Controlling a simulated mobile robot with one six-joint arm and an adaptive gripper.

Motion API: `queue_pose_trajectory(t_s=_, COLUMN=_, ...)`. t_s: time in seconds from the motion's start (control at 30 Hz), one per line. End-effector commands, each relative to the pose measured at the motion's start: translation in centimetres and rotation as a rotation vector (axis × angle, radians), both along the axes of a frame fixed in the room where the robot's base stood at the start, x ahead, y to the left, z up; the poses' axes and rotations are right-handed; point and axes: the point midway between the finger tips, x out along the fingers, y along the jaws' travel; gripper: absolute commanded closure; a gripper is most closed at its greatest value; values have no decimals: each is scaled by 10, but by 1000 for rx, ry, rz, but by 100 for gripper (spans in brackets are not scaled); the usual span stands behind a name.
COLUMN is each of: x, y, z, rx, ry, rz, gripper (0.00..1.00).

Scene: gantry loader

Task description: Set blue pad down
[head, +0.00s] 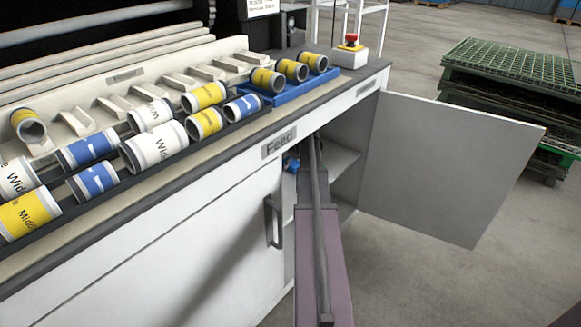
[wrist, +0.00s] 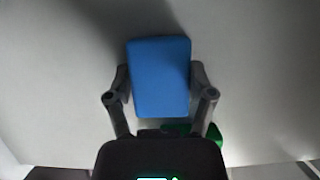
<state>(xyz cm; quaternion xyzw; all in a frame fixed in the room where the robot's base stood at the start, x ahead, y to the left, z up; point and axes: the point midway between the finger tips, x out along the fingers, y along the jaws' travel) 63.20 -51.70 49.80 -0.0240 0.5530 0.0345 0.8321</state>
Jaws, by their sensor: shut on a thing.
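The blue pad (wrist: 161,70) is a flat, rounded block in the wrist view. My gripper (wrist: 160,82) is shut on it, with one finger on each side. A pale flat surface (wrist: 255,90) lies behind the pad; I cannot tell whether the pad touches it. In the head view my arm reaches into the open cabinet under the counter, and the gripper itself is hidden there. A small bit of blue (head: 291,165) shows inside the cabinet; I cannot tell whether it is the pad.
The cabinet door (head: 450,165) stands open to the right. A shelf (head: 342,160) shows inside. The counter above holds several labelled rolls and a blue tray (head: 300,88). A green object (wrist: 214,135) shows partly behind my gripper. Green-topped racks (head: 515,68) stand back right.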

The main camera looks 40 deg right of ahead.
Motion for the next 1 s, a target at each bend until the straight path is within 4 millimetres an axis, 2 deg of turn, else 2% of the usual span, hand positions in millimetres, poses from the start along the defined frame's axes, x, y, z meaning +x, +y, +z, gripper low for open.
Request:
queue_pose_trajectory(t_s=0.47, x=0, y=-1, z=-4, rx=0, ry=0, rz=-1, gripper=68)
queue_pose_trajectory(t_s=0.5, x=0, y=-1, z=-3, rx=0, ry=0, rz=-1, gripper=18)
queue_pose_trajectory(t_s=0.57, x=-1, y=-1, z=-3, rx=0, ry=0, rz=-1, gripper=0)
queue_pose_trajectory(t_s=1.0, x=-1, y=-1, z=-3, rx=-1, ry=0, rz=-1, gripper=0)
